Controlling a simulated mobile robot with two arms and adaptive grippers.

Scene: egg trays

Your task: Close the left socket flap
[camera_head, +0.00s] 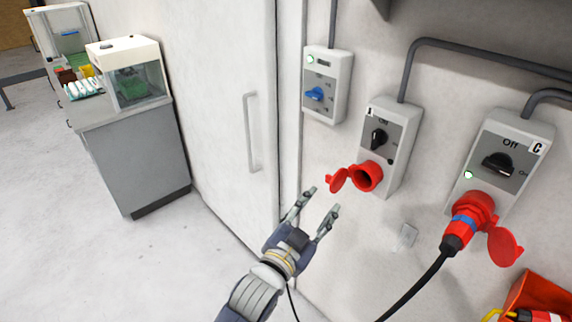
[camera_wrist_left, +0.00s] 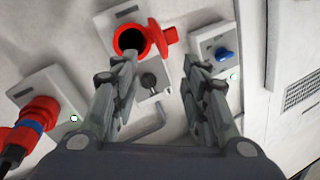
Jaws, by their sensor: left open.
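In the left wrist view the socket (camera_wrist_left: 131,40) and open flap (camera_wrist_left: 163,37) show beyond the fingertips, with the gripper (camera_wrist_left: 160,68) spread. My right gripper is not in view.
A box marked C (camera_head: 500,160) has a red plug (camera_head: 462,229) with a black cable in its socket, its flap (camera_head: 505,247) open. A box with a blue knob (camera_head: 315,94) is above left. A door with a handle (camera_head: 251,130) is left. A red bin (camera_head: 540,293) is lower right.

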